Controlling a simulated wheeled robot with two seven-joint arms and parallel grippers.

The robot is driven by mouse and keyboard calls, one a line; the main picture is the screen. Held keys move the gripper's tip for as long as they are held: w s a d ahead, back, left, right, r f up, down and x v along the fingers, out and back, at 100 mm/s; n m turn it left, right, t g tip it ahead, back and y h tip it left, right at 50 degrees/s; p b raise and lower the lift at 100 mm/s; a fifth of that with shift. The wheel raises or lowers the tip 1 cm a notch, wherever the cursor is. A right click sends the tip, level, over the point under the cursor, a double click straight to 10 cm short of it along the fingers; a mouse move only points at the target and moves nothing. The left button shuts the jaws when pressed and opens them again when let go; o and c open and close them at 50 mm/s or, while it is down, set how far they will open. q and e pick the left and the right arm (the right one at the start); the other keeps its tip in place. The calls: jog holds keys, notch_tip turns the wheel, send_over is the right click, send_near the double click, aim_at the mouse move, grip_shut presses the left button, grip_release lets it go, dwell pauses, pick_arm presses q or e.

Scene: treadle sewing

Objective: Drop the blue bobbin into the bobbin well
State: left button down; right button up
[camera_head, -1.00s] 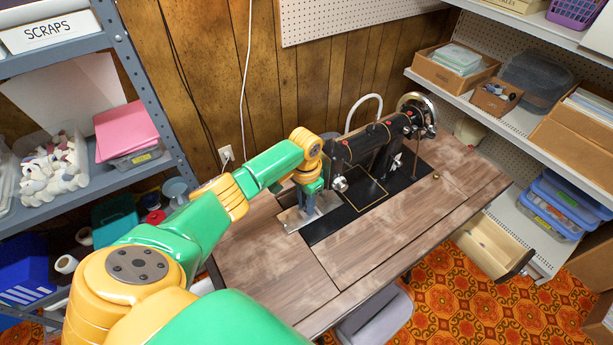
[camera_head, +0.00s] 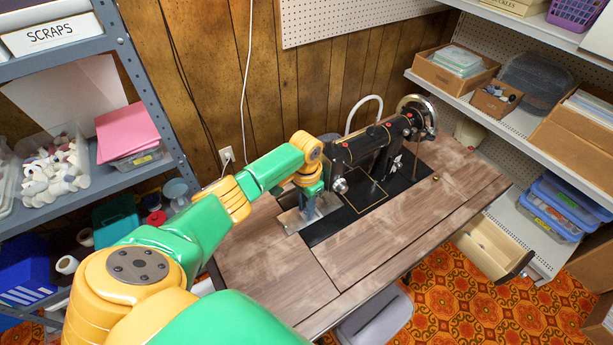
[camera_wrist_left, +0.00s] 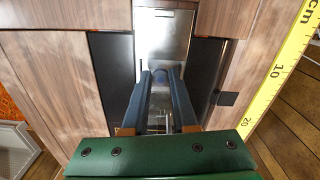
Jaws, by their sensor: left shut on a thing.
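The black sewing machine (camera_head: 375,145) stands on the wooden table, its bed running toward the left. My left gripper (camera_head: 308,208) points down over the metal plate (camera_head: 288,219) at the bed's left end. In the left wrist view the gripper (camera_wrist_left: 161,72) is shut on the blue bobbin (camera_wrist_left: 160,76), of which only a small part shows between the fingertips. The bright metal plate (camera_wrist_left: 165,35) lies beyond and below them. The bobbin well is hard to make out; the fingers and bobbin hide part of the bed there. My right gripper is out of view.
The wooden tabletop (camera_head: 350,255) is clear in front of the machine. A yellow measuring tape (camera_wrist_left: 278,70) runs along the table edge in the left wrist view. A grey shelf (camera_head: 150,95) stands at left, and an open drawer (camera_head: 490,245) juts out at right.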

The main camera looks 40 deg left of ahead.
pick_arm(q)
jog(key=shift+f+b, duration=0.4)
jog(key=shift+f, duration=0.3)
jog(key=c, duration=0.6)
grip_release()
notch_tip(320, 180, up, 7)
jog(key=shift+r+p, duration=0.1)
jog(key=shift+p, duration=0.5)
jog(key=shift+a, duration=0.1)
